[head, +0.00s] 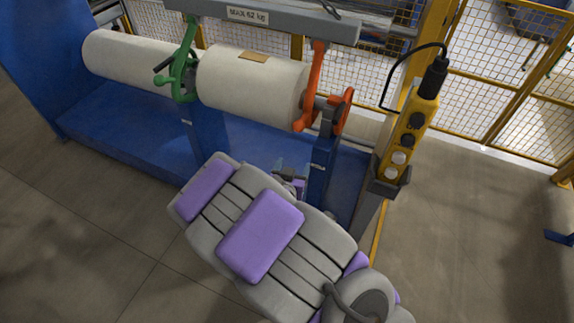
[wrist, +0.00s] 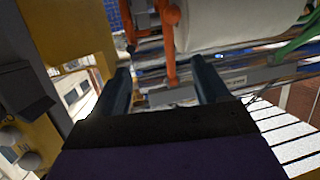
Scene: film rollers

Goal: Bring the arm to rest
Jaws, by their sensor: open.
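My arm, grey with purple pads, reaches from the lower right of the head view toward the roller stand. My gripper (wrist: 162,78) shows in the wrist view as two dark fingers, wide apart with nothing between them. In the head view it is mostly hidden behind my arm, near the blue post. The orange hook (head: 314,88) and white film roll (head: 250,85) are above it there. The wrist view also shows the orange hook (wrist: 169,45) and part of the roll (wrist: 235,22), beyond the fingers. I see no contact with them.
A green hook (head: 182,65) holds the roll's left side under a grey beam (head: 290,22). Yellow mesh fencing (head: 500,75) stands behind. Tiled floor (head: 480,240) is clear at right and lower left.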

